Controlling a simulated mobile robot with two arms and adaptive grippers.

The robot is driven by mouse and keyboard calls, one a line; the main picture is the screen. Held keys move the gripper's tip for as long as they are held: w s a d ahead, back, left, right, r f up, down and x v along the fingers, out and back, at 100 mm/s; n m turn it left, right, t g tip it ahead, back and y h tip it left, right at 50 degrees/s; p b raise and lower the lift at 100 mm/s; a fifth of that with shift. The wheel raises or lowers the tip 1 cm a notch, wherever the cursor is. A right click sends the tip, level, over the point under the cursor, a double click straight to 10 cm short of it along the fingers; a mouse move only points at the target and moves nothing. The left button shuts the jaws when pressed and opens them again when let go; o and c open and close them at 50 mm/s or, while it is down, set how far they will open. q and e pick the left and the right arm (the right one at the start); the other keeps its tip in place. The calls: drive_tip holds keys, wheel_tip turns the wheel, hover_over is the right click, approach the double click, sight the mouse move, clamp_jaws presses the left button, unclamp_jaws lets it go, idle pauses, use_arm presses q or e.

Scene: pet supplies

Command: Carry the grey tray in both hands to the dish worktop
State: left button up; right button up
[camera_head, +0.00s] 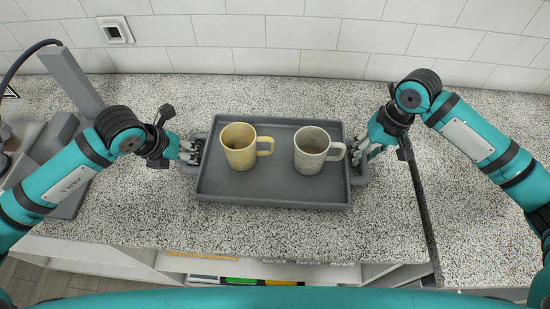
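The grey tray (270,195) is at the middle of the head view, over the speckled worktop (150,218). A yellow mug (238,150) and a pale grey mug (309,155) stand upright on it, both handles to the right. My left gripper (190,153) is at the tray's left end handle, and my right gripper (362,157) is at its right end handle. The fingers are small and partly hidden at the handles, so I cannot tell whether they are closed on them. I cannot tell whether the tray rests on the worktop or is slightly raised.
A grey appliance (55,150) stands at the left. A white tiled wall (270,45) with a socket (115,30) closes off the back. A dark gap (424,205) separates the worktop from another speckled surface (480,220) at right. Open shelves lie below the front edge.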

use_arm(q)
clamp_jaws()
use_arm(e)
clamp_jaws()
use_arm(q)
drive_tip(key=shift+w+r, duration=0.1)
drive_tip(key=shift+r, duration=0.1)
use_arm(e)
drive_tip(key=shift+r, duration=0.15)
